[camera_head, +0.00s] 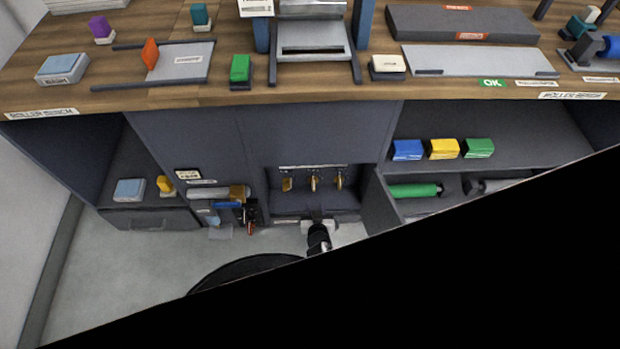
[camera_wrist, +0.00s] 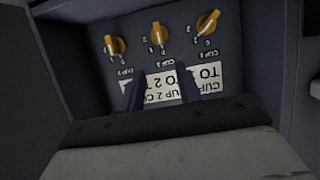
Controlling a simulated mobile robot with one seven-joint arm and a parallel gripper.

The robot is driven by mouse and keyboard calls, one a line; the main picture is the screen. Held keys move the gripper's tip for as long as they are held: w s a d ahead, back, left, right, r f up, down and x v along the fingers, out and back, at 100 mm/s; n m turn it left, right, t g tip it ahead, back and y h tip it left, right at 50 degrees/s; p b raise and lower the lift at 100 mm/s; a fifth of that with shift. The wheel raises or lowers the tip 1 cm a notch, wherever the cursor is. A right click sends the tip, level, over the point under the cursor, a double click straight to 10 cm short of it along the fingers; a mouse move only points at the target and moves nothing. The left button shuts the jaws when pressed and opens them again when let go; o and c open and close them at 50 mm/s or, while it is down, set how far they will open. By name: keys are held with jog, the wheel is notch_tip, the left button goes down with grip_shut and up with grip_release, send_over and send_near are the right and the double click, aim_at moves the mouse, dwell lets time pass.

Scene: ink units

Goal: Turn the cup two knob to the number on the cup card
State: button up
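Three orange knobs stand in a row in the dark recess: in the wrist view a left knob (camera_wrist: 115,45), a middle knob (camera_wrist: 158,35) and a right knob (camera_wrist: 207,22). They also show in the head view, with the middle one (camera_head: 313,182) between the other two. Small cup labels sit by them; the dial numbers are too small to read surely. A white card (camera_wrist: 220,84) with upside-down black text, including "CUP 2" and "TO 2", lies partly behind my fingers. My gripper (camera_wrist: 160,86) is open and empty, its fingers apart, short of the knobs.
An open door panel (camera_head: 380,210) stands right of the recess. The worktop (camera_head: 200,97) overhangs above. A black area covers the lower right head view.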

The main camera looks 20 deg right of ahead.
jog(key=b+x, duration=1)
jog(key=x, duration=0.1)
jog(key=shift+w+d+f, duration=0.1)
jog(key=shift+w+f, duration=0.1)
jog(key=shift+w, duration=0.15)
jog(key=shift+b+x, duration=0.5)
jog(key=shift+x, duration=0.35)
jog(key=shift+w+r, duration=0.1)
jog(key=shift+r, duration=0.15)
jog(key=shift+c, duration=0.2)
grip_shut()
